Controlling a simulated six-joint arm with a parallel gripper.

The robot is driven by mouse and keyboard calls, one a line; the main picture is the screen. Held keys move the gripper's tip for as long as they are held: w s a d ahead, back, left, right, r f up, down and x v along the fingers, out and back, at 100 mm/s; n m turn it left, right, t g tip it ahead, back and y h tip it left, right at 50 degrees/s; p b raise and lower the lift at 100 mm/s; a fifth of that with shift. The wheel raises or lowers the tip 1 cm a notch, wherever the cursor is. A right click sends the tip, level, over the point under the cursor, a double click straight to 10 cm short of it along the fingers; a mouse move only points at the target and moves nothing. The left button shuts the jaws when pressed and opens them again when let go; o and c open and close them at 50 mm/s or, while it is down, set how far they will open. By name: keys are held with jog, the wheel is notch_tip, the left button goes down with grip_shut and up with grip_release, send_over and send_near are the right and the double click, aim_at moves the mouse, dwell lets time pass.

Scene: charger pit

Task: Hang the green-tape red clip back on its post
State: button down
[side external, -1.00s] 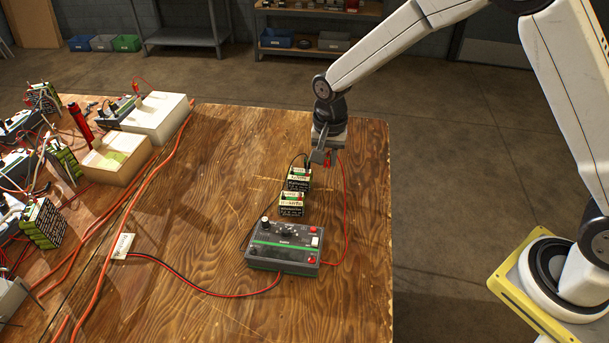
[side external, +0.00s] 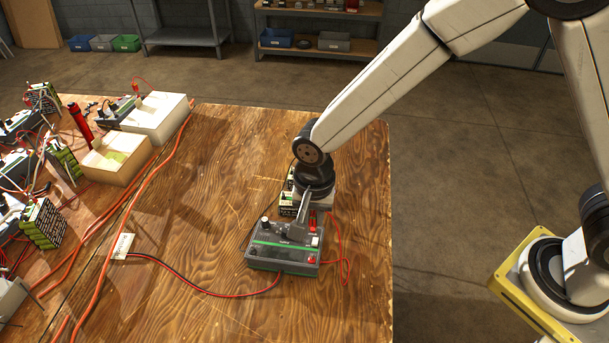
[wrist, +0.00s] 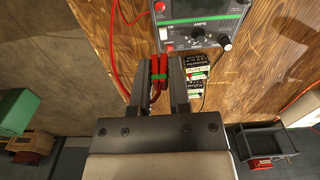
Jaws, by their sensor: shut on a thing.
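My gripper (side external: 306,217) is shut on the red clip (wrist: 158,70), which has a band of green tape across it. In the wrist view the clip sits between the two dark fingers, pointing at the charger. The charger (side external: 270,255) is a grey box with a green stripe; it shows in the wrist view (wrist: 200,14). The clip is at the charger's far right edge in the side view; I cannot tell whether it touches. A red fitting (side external: 312,260) is on the charger's near right corner. Any post beneath the clip is hidden.
Two battery packs (wrist: 197,68) stand beside the gripper, partly hidden by my wrist in the side view. A red lead (side external: 345,250) loops off the charger's right. A white tag (side external: 122,246) and orange cords lie left. Bare wood is clear in front.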

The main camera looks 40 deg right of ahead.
aim_at(313, 226)
jog(key=shift+f, duration=1.8)
jog(key=shift+f, duration=0.25)
jog(key=shift+f, duration=3.2)
jog(key=shift+f, duration=0.3)
jog(key=shift+c, duration=2.4)
grip_release()
jog(key=shift+o, duration=0.9)
